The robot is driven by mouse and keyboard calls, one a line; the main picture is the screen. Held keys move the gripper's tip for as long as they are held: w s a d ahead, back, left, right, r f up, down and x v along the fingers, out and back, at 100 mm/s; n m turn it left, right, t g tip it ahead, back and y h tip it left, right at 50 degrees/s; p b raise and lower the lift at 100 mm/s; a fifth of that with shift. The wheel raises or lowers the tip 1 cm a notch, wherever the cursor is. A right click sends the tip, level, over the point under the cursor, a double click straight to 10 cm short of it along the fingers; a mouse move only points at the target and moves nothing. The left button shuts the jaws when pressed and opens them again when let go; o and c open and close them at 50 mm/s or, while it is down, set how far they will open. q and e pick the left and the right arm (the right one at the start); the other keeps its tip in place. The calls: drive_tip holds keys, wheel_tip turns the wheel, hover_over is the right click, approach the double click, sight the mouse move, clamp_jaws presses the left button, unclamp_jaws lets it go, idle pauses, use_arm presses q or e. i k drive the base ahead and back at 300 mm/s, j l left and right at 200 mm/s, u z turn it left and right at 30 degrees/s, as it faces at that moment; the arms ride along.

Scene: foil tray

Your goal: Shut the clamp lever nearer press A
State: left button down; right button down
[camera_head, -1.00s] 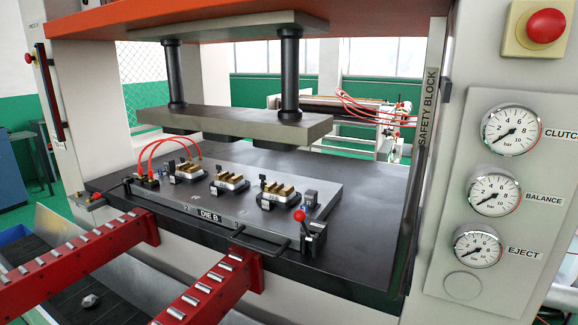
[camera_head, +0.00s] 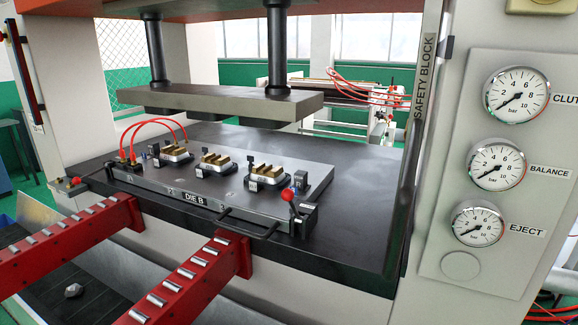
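A clamp lever with a red ball knob (camera_head: 288,194) stands roughly upright on a black clamp at the right front corner of the grey die plate marked DIE B (camera_head: 150,187). A second red knob (camera_head: 75,181) shows low at the left edge of the press bed, on what looks like another clamp lever lying nearly flat. No label reading press A is visible, so I cannot tell which lever is nearer to it. Neither of my grippers is in view.
Two red roller rails (camera_head: 75,235) (camera_head: 190,285) reach the bed's front. The upper platen (camera_head: 215,100) hangs above the die. Black handles (camera_head: 255,222) stick out at the die's front. A gauge panel (camera_head: 455,240) stands at the right. The bed (camera_head: 350,200) right of the die is clear.

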sight(287, 194)
drive_tip(key=i+l+u, duration=0.25)
drive_tip(key=l+u, duration=0.3)
drive_tip(key=l, duration=0.15)
drive_tip(key=i+l+u, duration=0.25)
drive_tip(key=l, duration=0.2)
drive_tip(key=l+z, duration=0.25)
drive_tip(key=i+l+z, duration=0.25)
drive_tip(key=l, duration=0.15)
drive_tip(key=k+l, duration=0.05)
drive_tip(key=k, duration=0.05)
